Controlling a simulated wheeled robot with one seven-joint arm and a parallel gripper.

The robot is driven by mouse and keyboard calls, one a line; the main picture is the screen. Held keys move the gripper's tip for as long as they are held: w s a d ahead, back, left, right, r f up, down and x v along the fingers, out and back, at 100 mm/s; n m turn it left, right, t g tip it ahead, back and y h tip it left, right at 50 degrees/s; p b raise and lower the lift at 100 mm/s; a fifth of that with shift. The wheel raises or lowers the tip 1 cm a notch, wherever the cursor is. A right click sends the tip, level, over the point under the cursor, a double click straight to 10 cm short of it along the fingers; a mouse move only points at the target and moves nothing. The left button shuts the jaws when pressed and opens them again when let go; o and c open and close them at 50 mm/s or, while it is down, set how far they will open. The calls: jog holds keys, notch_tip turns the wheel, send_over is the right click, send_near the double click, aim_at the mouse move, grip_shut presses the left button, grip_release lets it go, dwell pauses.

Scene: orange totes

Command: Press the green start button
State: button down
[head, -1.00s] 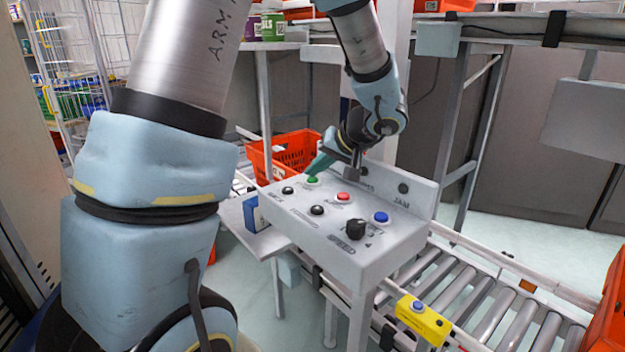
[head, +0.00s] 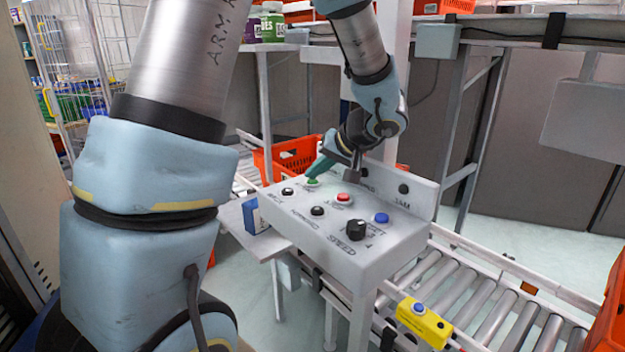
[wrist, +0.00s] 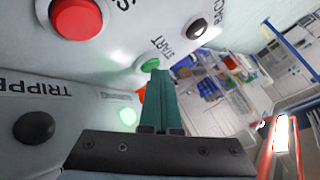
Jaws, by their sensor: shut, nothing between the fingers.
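The green start button (head: 312,182) is at the far left of the sloped control panel (head: 300,222). It also shows in the wrist view (wrist: 150,65), beside the word START. My gripper (head: 313,176) is shut and empty, its teal fingers pointing down at the green button. In the wrist view the fingertips (wrist: 156,72) overlap the lower edge of the button and hide part of it. I cannot tell for sure whether they touch it.
A red button (head: 343,199), a blue button (head: 381,218), black buttons and a black speed knob (head: 356,230) share the panel. A lit green lamp (wrist: 127,115) is on the upright back plate. A roller conveyor (head: 470,300) runs at the right.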

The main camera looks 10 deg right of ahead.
aim_at(283, 197)
jog(key=shift+r, duration=0.8)
jog(key=shift+r+p, duration=1.15)
jog(key=shift+r, duration=1.4)
jog(key=s+a+f+g, duration=0.1)
jog(key=a, duration=0.1)
jog(key=s+a+f+g, duration=0.1)
jog(key=a+f, duration=0.1)
jog(key=a, duration=0.1)
jog(key=s+a+f+g, duration=0.1)
jog(key=s+a, duration=0.1)
jog(key=shift+a+f+h, duration=0.15)
jog(key=shift+a+h, duration=0.15)
jog(key=shift+h, duration=0.1)
jog(key=s+a+f+g+h, duration=0.2)
jog(key=s+a+f+h, duration=0.3)
jog(key=s+a, duration=0.3)
jog(key=shift+s+a+f+g, duration=0.2)
jog(key=shift+s+a+g, duration=0.2)
jog(key=shift+a, duration=0.25)
